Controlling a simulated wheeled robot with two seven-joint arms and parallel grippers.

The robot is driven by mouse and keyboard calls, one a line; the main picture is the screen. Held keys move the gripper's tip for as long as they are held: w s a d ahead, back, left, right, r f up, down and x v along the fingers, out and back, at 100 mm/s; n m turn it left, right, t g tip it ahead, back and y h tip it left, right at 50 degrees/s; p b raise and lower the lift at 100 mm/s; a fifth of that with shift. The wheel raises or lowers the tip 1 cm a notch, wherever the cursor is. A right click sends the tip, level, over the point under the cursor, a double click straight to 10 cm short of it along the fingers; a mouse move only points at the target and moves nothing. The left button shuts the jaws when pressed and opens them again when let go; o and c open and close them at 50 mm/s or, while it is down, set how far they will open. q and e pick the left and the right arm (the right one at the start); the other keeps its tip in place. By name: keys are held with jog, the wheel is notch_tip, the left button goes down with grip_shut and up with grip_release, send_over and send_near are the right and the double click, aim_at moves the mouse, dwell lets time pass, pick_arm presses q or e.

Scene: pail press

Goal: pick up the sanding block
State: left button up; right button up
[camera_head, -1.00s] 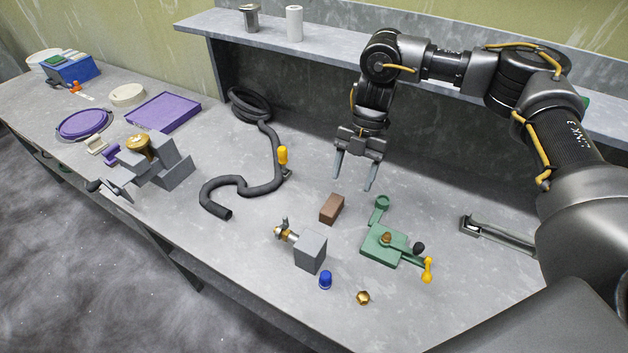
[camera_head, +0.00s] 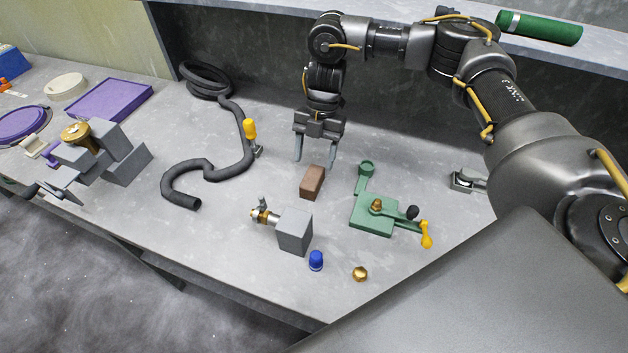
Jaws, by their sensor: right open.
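The sanding block appears to be the small brown block (camera_head: 312,181) lying on the grey bench near the middle of the camera_head view. My right gripper (camera_head: 314,164) points down just behind and above it in the picture, with its two fingers apart and nothing between them. Its fingertips look close to the block's far end, but I cannot tell their exact height. The block is fully visible and not held. My left gripper is not in view.
A green clamp-like device (camera_head: 373,216) with a yellow handle stands right of the block. A grey block with a brass fitting (camera_head: 294,231), a blue cap (camera_head: 316,261) and a brass nut (camera_head: 360,274) lie in front. A black hose (camera_head: 235,166) curls to the left.

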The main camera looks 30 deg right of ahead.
aim_at(313, 175)
jog(key=shift+s+a+f, duration=0.1)
jog(key=shift+a+f, duration=0.1)
jog(key=shift+f, duration=0.8)
jog(key=shift+s+a+f, duration=0.1)
jog(key=shift+s+f, duration=0.1)
jog(key=shift+f, duration=0.05)
jog(key=p+x, duration=0.1)
jog(key=x, duration=0.2)
jog(key=shift+s+f, duration=0.1)
jog(key=shift+f, duration=0.1)
jog(key=shift+s+a+f, duration=0.1)
jog(key=shift+f, duration=0.4)
jog(key=c, duration=1.1)
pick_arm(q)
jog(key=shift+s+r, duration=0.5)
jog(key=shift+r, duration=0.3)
pick_arm(e)
jog(key=shift+r, duration=0.1)
